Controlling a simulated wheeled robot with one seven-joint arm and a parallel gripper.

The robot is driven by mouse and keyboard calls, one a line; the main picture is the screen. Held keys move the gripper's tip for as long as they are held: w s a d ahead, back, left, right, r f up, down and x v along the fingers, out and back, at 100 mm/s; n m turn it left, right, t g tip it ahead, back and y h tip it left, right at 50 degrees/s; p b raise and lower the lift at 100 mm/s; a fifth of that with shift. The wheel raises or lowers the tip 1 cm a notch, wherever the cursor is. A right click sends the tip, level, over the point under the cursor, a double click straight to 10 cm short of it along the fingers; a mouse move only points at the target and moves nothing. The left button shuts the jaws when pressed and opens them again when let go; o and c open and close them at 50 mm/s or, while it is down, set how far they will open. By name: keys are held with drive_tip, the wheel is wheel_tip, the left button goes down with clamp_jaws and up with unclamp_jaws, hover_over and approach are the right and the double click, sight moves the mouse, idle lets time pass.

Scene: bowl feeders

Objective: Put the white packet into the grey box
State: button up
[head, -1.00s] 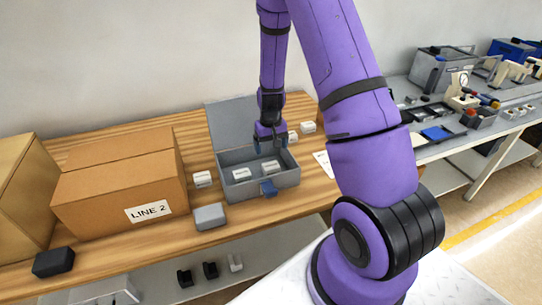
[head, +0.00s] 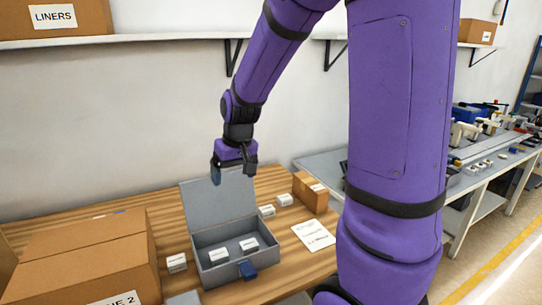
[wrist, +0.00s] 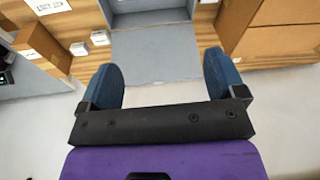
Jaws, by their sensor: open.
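The grey box (head: 205,241) stands on the wooden bench with its lid (head: 218,205) raised at the back. Two white packets (head: 219,255) (head: 249,244) lie inside it. Another white packet (head: 177,262) lies on the bench just left of the box, and two more (head: 267,211) (head: 284,200) lie to its right. My gripper (head: 233,174) is open and empty, above and behind the box near the raised lid's top. In the wrist view, its blue fingers (wrist: 162,80) are spread apart, with the lid (wrist: 155,55) beyond them.
A large cardboard box (head: 85,255) stands left of the grey box. A small brown carton (head: 310,192) and a printed sheet (head: 313,235) lie to the right. A wall shelf (head: 150,33) runs above the bench.

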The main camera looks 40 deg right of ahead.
drive_tip(key=s+a+r+n+t, duration=0.1)
drive_tip(key=s+a+r, duration=0.2)
drive_tip(key=s+r, duration=0.4)
drive_tip(key=s+a+r+t, duration=0.1)
drive_tip(key=s+a+r, duration=0.2)
drive_tip(key=s, duration=1)
wheel_tip(320, 180, up, 4)
drive_tip(key=shift+s+f+n+t, duration=0.15)
drive_tip(key=shift+s+n+t, duration=0.25)
